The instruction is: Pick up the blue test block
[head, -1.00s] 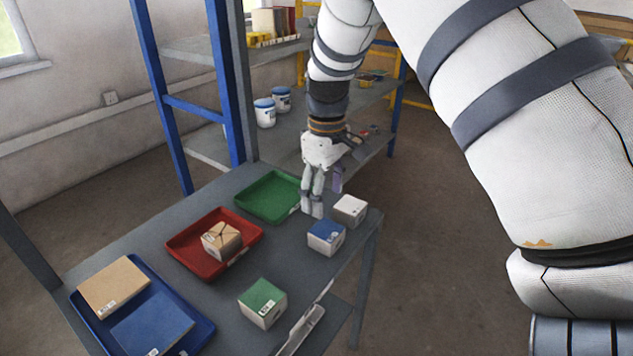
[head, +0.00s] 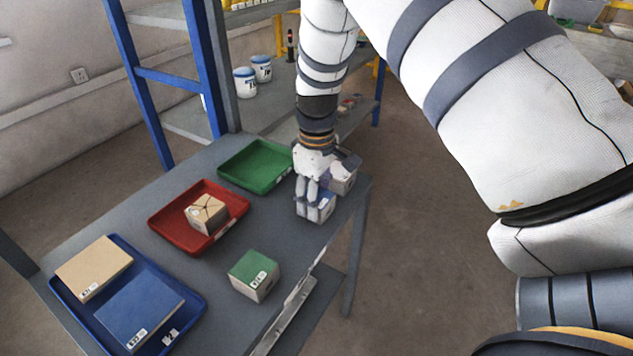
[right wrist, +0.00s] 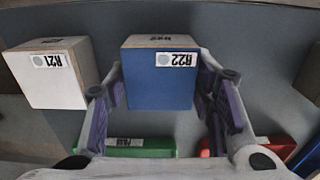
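The blue test block (right wrist: 160,85), labelled R22, stands on the table in the right wrist view. It also shows in the head view (head: 325,201), partly hidden by my right gripper (head: 308,197). In the right wrist view my right gripper (right wrist: 160,95) has a finger on each side of the block. The fingers are spread and look not closed on it; contact is hard to tell. My left gripper is not in view.
A white block (right wrist: 45,80) labelled R21 stands close beside the blue one. A green-topped block (head: 254,275) stands nearer. Green (head: 232,173), red (head: 165,222) and blue (head: 72,318) trays line the table's left side; the red holds a cardboard box, the blue two flat boxes.

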